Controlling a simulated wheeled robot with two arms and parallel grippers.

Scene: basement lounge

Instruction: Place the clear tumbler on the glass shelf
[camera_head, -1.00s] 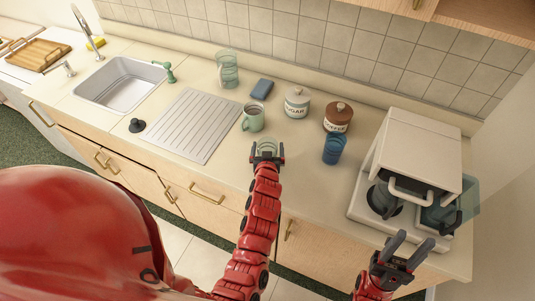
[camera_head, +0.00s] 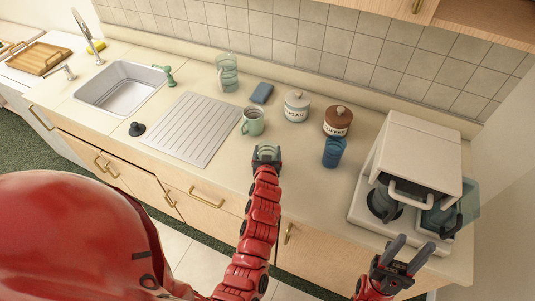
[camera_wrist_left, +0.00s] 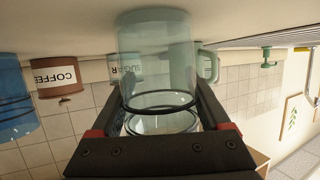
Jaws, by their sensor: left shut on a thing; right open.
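The clear tumbler (camera_head: 267,149) stands near the front of the counter, and its greenish glass fills the upper middle of the left wrist view (camera_wrist_left: 157,45). My left gripper (camera_head: 267,159) is shut on the tumbler, with one finger on each side of it. In the left wrist view the gripper (camera_wrist_left: 160,108) has dark fingers against the glass. My right gripper (camera_head: 409,254) is open and empty in front of the white coffee machine. I cannot make out a glass shelf in these views.
A green mug (camera_head: 253,121), sugar jar (camera_head: 296,106), coffee jar (camera_head: 337,121) and blue glass (camera_head: 333,153) stand beyond the tumbler. The coffee machine (camera_head: 413,145) is at the right. A clear pitcher (camera_head: 228,74) and blue sponge (camera_head: 262,93) are further back. A wooden cupboard (camera_head: 490,22) hangs top right.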

